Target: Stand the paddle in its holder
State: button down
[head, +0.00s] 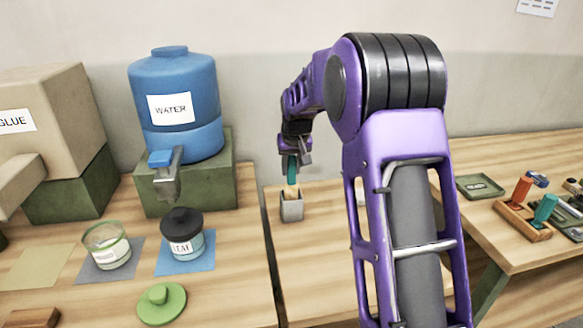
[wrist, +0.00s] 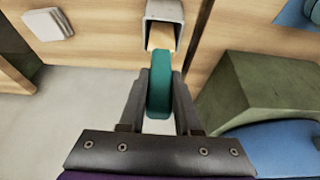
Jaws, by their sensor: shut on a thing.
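The paddle has a teal handle (head: 291,168) and a pale wooden end. In the wrist view, my gripper (wrist: 160,82) is shut on the teal handle (wrist: 159,90), one finger on each side. The wooden end (wrist: 160,38) points to the mouth of the grey square holder (wrist: 179,28) and seems to lie at or inside its opening. In the head view, the holder (head: 292,210) stands upright on the middle table, and my gripper (head: 294,150) is above it with the paddle about upright. How deep the wooden end sits is hidden.
On the left table stand a blue water dispenser (head: 178,85) on a green block, a dark-lidded jar (head: 185,240) and a glass jar (head: 106,247). A right table (head: 520,240) holds trays and stamps. My arm covers part of the middle table.

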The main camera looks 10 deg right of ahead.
jog(key=shift+f, duration=0.2)
jog(key=c, duration=0.6)
grip_release()
jog(key=shift+r, duration=0.1)
jog(key=shift+r, duration=0.35)
jog(key=v, duration=1.1)
jog(key=shift+s+r, duration=0.15)
jog(key=shift+r, duration=0.1)
